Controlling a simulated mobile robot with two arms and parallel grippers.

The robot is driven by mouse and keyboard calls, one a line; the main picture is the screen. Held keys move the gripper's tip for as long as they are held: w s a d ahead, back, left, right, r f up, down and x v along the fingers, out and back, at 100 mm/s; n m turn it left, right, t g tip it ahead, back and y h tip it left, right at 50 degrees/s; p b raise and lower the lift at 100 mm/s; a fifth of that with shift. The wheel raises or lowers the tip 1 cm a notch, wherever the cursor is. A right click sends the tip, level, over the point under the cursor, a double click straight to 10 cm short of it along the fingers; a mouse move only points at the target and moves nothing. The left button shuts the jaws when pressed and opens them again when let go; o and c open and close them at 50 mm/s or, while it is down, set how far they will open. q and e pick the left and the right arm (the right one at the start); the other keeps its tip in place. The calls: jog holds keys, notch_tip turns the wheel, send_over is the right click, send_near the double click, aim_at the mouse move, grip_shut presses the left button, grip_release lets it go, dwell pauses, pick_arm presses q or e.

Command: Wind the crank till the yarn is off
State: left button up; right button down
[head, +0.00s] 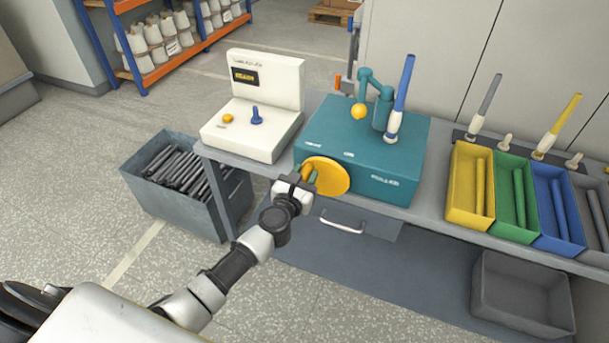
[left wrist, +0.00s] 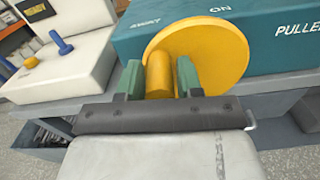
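The teal puller box (head: 360,150) stands on the bench. On its front is a yellow crank disc (head: 328,176) with a yellow handle (left wrist: 159,75). My left gripper (head: 306,173) is at the handle; in the left wrist view its green fingers (left wrist: 160,80) stand on either side of the handle. A small gap seems to show beside the right finger, so I cannot tell whether they grip it. A blue bobbin (head: 404,88) stands upright on top of the box, beside a teal arm (head: 375,86) with a yellow ball (head: 359,111). Yarn is too fine to make out. My right gripper is out of view.
A white panel (head: 262,110) with a blue lever and yellow button stands left of the box. Yellow, green, blue and grey trays (head: 456,212) holding bobbins sit at the right. A grey bin (head: 140,187) of dark rods and an empty grey crate (head: 500,300) are on the floor.

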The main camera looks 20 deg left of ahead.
pick_arm(q)
jog(key=c, duration=0.5)
jog(key=shift+c, duration=0.2)
jog(key=shift+r, duration=0.1)
